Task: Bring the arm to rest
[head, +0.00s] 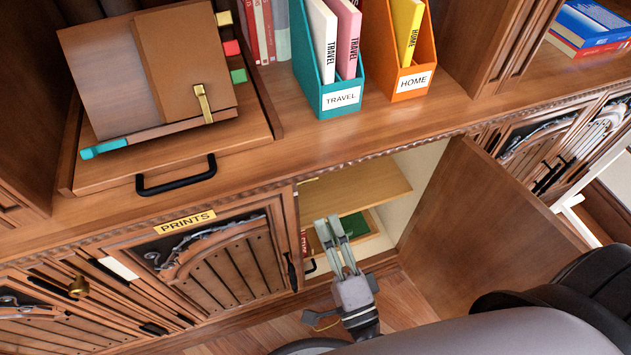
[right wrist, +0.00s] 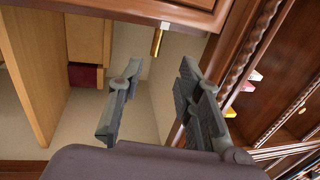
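My right gripper (head: 328,222) is in front of the open cupboard in the lower cabinet. Its fingers point toward the opening. In the right wrist view the two fingers (right wrist: 160,78) stand apart with nothing between them, so it is open and empty. My right arm comes in from the lower right of the head view. My left gripper is not in view.
The cupboard door (head: 485,205) stands open right of the gripper; a shelf (head: 365,187) is inside. Above, the counter (head: 270,140) holds a teal TRAVEL file (head: 325,98), an orange HOME file (head: 400,85) and a brown folder (head: 185,60). The PRINTS door (head: 215,255) is shut.

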